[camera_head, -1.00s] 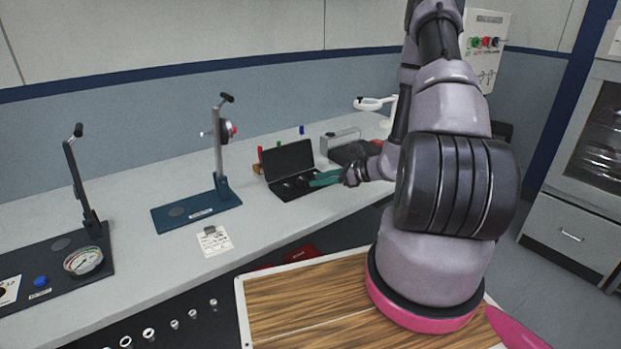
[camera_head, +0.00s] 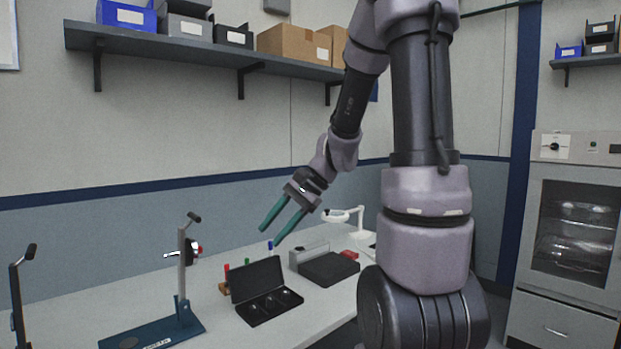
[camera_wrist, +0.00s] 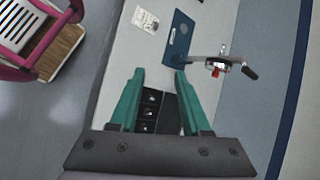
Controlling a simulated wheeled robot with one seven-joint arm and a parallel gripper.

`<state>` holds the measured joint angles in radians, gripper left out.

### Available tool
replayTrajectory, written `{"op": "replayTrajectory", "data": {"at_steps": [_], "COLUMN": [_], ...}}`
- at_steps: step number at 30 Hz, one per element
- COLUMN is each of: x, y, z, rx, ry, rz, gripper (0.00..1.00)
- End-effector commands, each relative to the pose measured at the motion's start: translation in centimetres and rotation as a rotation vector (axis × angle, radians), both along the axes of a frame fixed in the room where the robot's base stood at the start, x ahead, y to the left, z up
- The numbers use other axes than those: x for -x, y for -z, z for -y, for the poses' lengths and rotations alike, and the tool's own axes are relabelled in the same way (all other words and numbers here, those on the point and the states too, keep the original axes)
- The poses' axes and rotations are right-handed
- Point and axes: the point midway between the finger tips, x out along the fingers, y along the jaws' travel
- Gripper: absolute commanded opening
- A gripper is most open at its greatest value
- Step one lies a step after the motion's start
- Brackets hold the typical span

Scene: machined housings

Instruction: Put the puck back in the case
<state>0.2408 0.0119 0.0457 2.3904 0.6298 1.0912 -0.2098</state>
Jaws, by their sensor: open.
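The black case (camera_head: 257,279) stands open on the bench with its lid raised. Its base has a row of compartments with shiny rounded pieces in them, and it also shows in the wrist view (camera_wrist: 167,114). The pieces are too small to tell which one is the puck. My gripper (camera_head: 269,237) is raised above the case, pointing down and to the left, with its two teal fingers apart. In the wrist view my gripper (camera_wrist: 159,72) holds nothing between its fingers, and the case shows below and between them.
A blue-based stand with a dial gauge (camera_head: 188,254) is left of the case, and another stand (camera_head: 22,285) is farther left. A dark block (camera_head: 328,269) and a grey box (camera_head: 308,254) are to the right. Small coloured-top items stand behind the case. A shelf (camera_head: 215,49) hangs above.

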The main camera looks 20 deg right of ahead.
Motion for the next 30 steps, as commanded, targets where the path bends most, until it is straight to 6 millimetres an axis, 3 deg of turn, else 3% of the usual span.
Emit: {"op": "replayTrajectory", "data": {"at_steps": [1, 6, 15, 21, 30], "x": [1.2, 5.1, 10.4, 11.8, 11.8], "y": [-1.7, -5.9, -11.7, -13.2, -13.3], "z": [-0.1, 0.5, 2.8, 3.6, 3.7], "rx": [0.064, 0.276, 0.588, 0.67, 0.676], "ry": [-0.047, -0.174, -0.289, -0.305, -0.305], "rz": [0.06, 0.236, 0.538, 0.624, 0.628], "gripper": [0.47, 0.47, 0.47, 0.47, 0.47]}}
